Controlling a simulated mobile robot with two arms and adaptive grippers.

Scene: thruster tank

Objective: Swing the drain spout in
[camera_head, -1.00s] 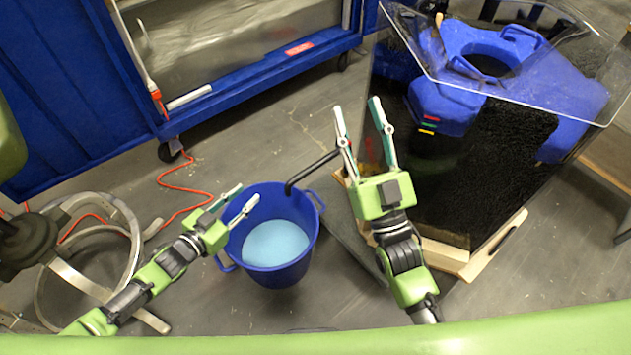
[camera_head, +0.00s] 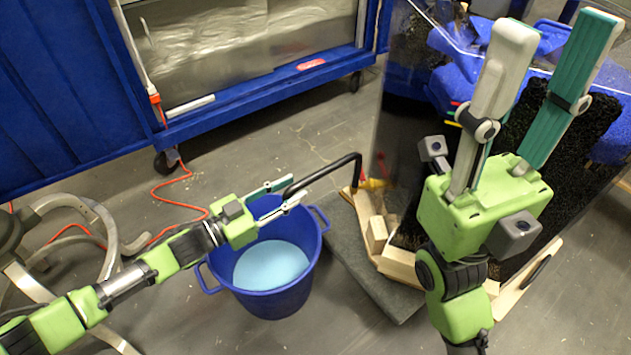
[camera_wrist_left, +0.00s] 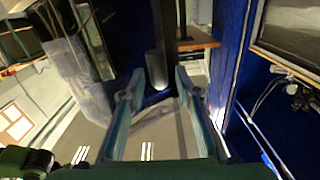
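The drain spout (camera_head: 325,171) is a black bent pipe at the base of the dark tank (camera_head: 392,75). It reaches left, and its free end overlaps my left gripper's fingertips over the blue bucket's rim. My left gripper (camera_head: 292,189) is open, with a gap between its fingers at the spout's end; contact cannot be told. In the left wrist view the open fingers (camera_wrist_left: 160,90) show with a dark pipe-like shape between them. The blue bucket (camera_head: 303,300) holds pale blue liquid. My right gripper (camera_head: 555,35) is open and empty, raised in front of the tank.
The tank stands on a wooden base (camera_head: 375,232) over a grey slab (camera_head: 350,255). A blue cabinet (camera_head: 265,112) on casters is behind. An orange cord (camera_head: 180,200) lies on the floor. Metal hoops (camera_head: 85,225) stand at left.

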